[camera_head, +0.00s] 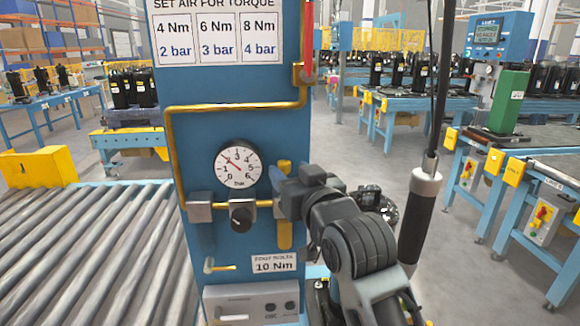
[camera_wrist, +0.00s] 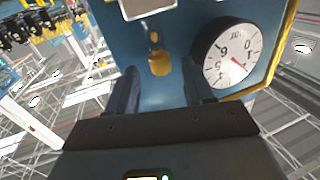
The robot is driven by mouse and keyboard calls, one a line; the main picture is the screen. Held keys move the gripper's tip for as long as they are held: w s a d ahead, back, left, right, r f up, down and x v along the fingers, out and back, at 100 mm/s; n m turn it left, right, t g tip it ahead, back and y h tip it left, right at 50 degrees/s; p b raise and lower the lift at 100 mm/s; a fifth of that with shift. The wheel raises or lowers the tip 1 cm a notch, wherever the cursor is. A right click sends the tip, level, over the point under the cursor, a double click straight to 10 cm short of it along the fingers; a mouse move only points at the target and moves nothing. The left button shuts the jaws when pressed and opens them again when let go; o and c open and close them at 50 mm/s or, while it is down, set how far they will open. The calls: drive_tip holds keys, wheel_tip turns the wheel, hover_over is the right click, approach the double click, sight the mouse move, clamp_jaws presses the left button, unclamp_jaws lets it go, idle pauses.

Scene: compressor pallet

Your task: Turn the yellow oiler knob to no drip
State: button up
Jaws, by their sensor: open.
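The yellow oiler knob (camera_head: 285,167) is on the blue panel, just right of the pressure gauge, and is partly hidden behind my gripper (camera_head: 276,177). In the wrist view, which is upside down, the yellow knob (camera_wrist: 160,63) lies between the lines of my two dark fingers. My gripper (camera_wrist: 159,82) is open around empty space there. I cannot tell whether the fingertips reach beside the knob or stop short of it. A yellow part of the oiler (camera_head: 285,235) hangs below my gripper.
The round gauge (camera_head: 238,166) is close to the left of my gripper and also shows in the wrist view (camera_wrist: 227,58). A black regulator knob (camera_head: 241,217) sits below it. A yellow pipe (camera_head: 230,107) runs above. A dark hanging tool (camera_head: 417,220) is right of my arm. Rollers (camera_head: 90,250) lie left.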

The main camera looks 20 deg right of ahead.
drive_tip(key=shift+w, duration=0.9)
drive_tip(key=shift+c, duration=0.3)
clamp_jaws()
